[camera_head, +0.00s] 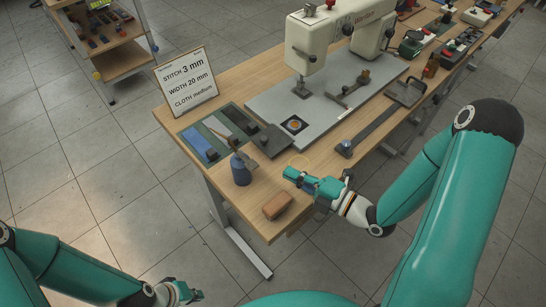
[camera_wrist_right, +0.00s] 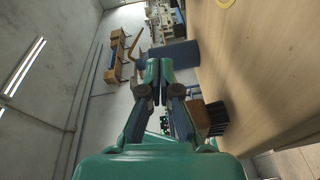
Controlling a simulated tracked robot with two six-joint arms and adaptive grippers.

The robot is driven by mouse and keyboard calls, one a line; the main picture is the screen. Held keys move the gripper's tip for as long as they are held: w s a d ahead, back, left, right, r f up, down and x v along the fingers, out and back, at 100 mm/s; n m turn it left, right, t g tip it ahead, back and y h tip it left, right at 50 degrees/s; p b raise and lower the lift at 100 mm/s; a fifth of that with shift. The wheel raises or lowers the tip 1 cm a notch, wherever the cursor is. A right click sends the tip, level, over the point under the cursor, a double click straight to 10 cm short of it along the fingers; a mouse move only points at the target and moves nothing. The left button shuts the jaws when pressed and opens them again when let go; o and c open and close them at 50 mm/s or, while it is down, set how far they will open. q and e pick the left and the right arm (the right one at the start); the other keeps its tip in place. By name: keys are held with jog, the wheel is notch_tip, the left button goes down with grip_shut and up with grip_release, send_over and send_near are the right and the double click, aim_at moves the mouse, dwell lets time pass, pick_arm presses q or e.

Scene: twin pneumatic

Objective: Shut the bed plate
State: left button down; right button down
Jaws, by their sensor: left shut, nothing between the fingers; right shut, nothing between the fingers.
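The sewing machine (camera_head: 328,35) stands on a flat grey bed (camera_head: 330,115) on the wooden table. A small dark grey plate (camera_head: 273,141), which looks like the bed plate, lies at the bed's front left corner. Beside it is a dark square opening (camera_head: 294,125) with an orange round part inside, uncovered. My right gripper (camera_head: 290,174) is shut and empty, in front of the plate and apart from it. Its shut fingers also show in the right wrist view (camera_wrist_right: 159,70); the plate cannot be made out there. My left gripper (camera_head: 187,293) is shut and empty, low, away from the table.
A blue bottle (camera_head: 241,170) stands left of my right gripper. A brown block brush (camera_head: 277,205) lies at the table's front edge. A tray (camera_head: 203,143) with tools and a sign (camera_head: 187,82) are at the left. A dark bar with a handle (camera_head: 380,130) lies right.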

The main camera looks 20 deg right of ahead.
aim_at(272, 137)
jog(key=shift+w+a+f+b, duration=0.15)
jog(key=shift+w+f+b, duration=0.1)
jog(key=shift+b, duration=0.35)
jog(key=b+x, duration=0.3)
jog(key=x, duration=0.1)
jog(key=shift+a+b, duration=0.25)
jog(key=shift+b, duration=0.15)
jog(key=x, duration=0.1)
jog(key=p+x, duration=0.1)
jog(key=x, duration=0.1)
jog(key=p+x, duration=0.1)
jog(key=x, duration=0.1)
jog(key=shift+w+r, duration=0.2)
jog(key=shift+r, duration=0.1)
jog(key=w+d, duration=0.1)
jog(key=w+d+f+p, duration=0.1)
jog(key=d, duration=0.1)
jog(key=shift+w, duration=0.3)
